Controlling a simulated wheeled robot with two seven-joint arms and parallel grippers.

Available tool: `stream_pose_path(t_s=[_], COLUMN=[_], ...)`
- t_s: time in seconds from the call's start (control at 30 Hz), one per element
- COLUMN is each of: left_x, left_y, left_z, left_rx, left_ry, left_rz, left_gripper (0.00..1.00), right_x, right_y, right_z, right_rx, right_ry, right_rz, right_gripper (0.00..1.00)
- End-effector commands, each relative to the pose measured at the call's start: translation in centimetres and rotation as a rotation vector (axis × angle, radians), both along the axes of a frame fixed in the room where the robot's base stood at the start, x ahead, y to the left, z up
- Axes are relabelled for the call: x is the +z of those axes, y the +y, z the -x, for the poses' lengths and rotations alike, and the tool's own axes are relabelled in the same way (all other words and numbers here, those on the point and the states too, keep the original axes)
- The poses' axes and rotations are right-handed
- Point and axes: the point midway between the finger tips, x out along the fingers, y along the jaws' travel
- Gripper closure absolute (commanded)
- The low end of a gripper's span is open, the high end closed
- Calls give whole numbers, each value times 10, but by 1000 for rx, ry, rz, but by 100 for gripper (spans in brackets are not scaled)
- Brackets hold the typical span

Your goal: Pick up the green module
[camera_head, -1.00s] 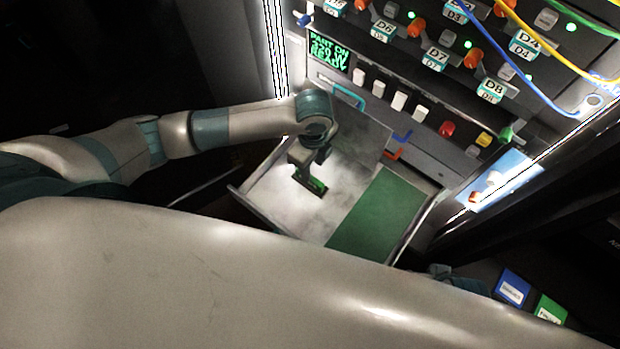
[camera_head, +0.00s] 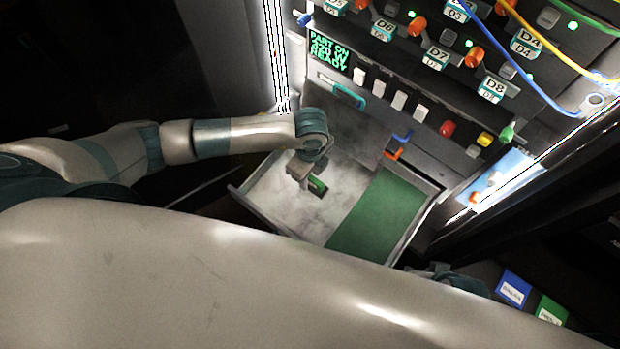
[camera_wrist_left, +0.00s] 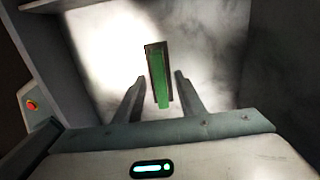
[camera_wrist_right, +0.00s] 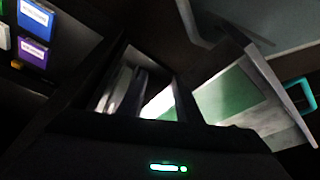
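The green module (camera_head: 318,186) is a small slim block with dark edges on the pale left part of the open drawer (camera_head: 268,205). In the left wrist view the green module (camera_wrist_left: 159,78) lies between my left gripper's fingers (camera_wrist_left: 159,80), with a gap on both sides. My left gripper (camera_head: 304,180) is open and over the module, hiding part of it in the head view. I cannot tell how far the fingertips reach down around it. My right gripper (camera_wrist_right: 160,92) appears open and empty in its dark wrist view, outside the drawer.
A green mat (camera_head: 378,215) covers the drawer's right part. Behind stands a panel with white switches (camera_head: 379,90), coloured knobs and cables. A teal handle (camera_head: 345,94) and a blue hook (camera_head: 402,136) stick out. Blue (camera_head: 513,288) and green (camera_head: 550,309) labelled blocks lie lower right.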

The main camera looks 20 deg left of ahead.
Motion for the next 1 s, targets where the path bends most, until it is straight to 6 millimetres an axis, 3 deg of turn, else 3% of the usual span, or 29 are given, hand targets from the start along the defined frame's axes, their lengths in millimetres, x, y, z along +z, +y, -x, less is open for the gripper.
stream_pose_path(t_s=[0.17, 0.33, 0.77, 1.0], left_x=[0, 0, 4, 27], left_y=[0, 0, 0, -1], left_z=[0, 0, 0, -1], left_rx=[0, 0, 0, 0], left_ry=[0, 0, -1, -2], left_rz=[0, 0, 1, 3], left_gripper=[64, 100, 100, 100], right_x=[-1, -2, -2, -1], right_y=[-1, -2, -3, -5], right_z=[1, 2, 2, 5], right_rx=[0, -3, -3, -5], right_ry=[5, 6, 9, 23], right_rz=[2, 4, 6, 12], right_gripper=[69, 69, 69, 69])
